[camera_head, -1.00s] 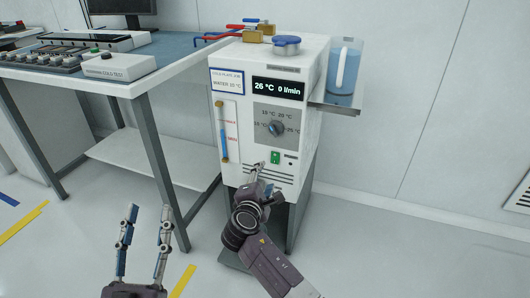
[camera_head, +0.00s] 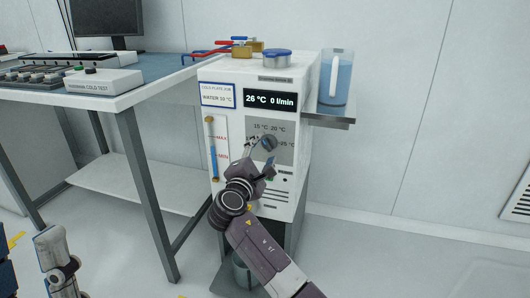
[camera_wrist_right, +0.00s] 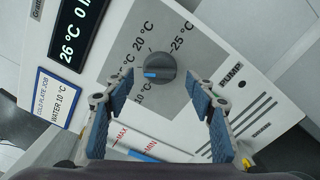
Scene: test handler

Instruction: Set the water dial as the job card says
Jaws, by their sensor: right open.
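The job card (camera_head: 217,95) on the white chiller (camera_head: 296,100) reads "COLD PLATE JOB, WATER 10 °C"; it also shows in the right wrist view (camera_wrist_right: 56,99). The water dial (camera_wrist_right: 160,67) is a dark round knob with a blue mark, on a grey panel lettered 10, 15, 20 and 25 °C. The mark points left and slightly down in the right wrist view; its exact setting is unclear. My right gripper (camera_wrist_right: 159,92) is open, its fingers spread either side of the dial, apparently not touching it. In the head view it (camera_head: 263,158) partly hides the dial. My left gripper shows only partly at lower left.
The display (camera_head: 270,99) reads 26 °C, 0 l/min. A level tube (camera_head: 213,150) with MAX and MIN marks is left of the dial. A water jug (camera_head: 336,80) stands on a side shelf (camera_head: 328,119). A bench (camera_head: 150,92) with a cold test box stands left.

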